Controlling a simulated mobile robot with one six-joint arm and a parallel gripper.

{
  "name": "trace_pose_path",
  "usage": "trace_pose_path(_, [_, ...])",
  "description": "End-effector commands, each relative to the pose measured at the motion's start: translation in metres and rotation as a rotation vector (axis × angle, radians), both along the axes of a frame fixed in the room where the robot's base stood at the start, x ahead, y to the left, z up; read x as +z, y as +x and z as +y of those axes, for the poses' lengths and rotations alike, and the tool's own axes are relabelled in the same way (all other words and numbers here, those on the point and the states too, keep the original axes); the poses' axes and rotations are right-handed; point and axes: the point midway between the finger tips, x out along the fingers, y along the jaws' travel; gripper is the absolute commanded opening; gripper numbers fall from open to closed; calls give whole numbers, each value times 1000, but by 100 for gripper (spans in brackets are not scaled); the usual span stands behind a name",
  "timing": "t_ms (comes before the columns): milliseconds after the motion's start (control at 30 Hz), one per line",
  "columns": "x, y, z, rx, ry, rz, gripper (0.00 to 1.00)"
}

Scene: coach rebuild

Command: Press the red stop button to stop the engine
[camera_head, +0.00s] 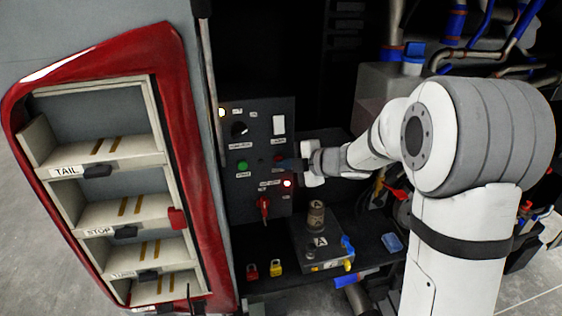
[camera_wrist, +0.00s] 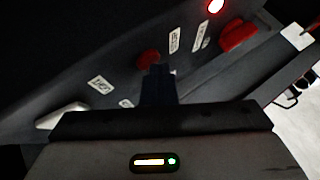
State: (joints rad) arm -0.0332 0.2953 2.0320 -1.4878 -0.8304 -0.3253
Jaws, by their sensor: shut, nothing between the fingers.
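The dark control panel (camera_head: 236,190) stands upright in the middle of the head view. Its red button (camera_head: 279,158) is mostly hidden there behind my fingertips. The red button also shows in the wrist view (camera_wrist: 148,57), just beyond the finger ends. My gripper (camera_head: 284,163) is shut and empty, pointing at the panel from the right. In the wrist view my gripper (camera_wrist: 156,72) overlaps the lower edge of the button. I cannot tell whether the fingers touch it. A red lamp (camera_head: 287,183) below the button is lit.
The panel also has a green button (camera_head: 242,166), a red rotary switch (camera_head: 264,206) and a white switch (camera_head: 279,125). A box with a brown knob (camera_head: 316,216) and padlocks (camera_head: 276,267) lie below. A red-framed shelf unit (camera_head: 203,170) stands left.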

Motion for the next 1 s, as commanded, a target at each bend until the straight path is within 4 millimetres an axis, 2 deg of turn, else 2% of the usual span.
trace_pose_path(233, [0, -2, -1, -1, 0, -1, 0])
trace_pose_path(533, [0, -16, -6, -1, 0, -1, 0])
trace_pose_path(867, [0, -18, -6, -1, 0, -1, 0])
trace_pose_path(1000, [0, -27, -9, -1, 0, -1, 0])
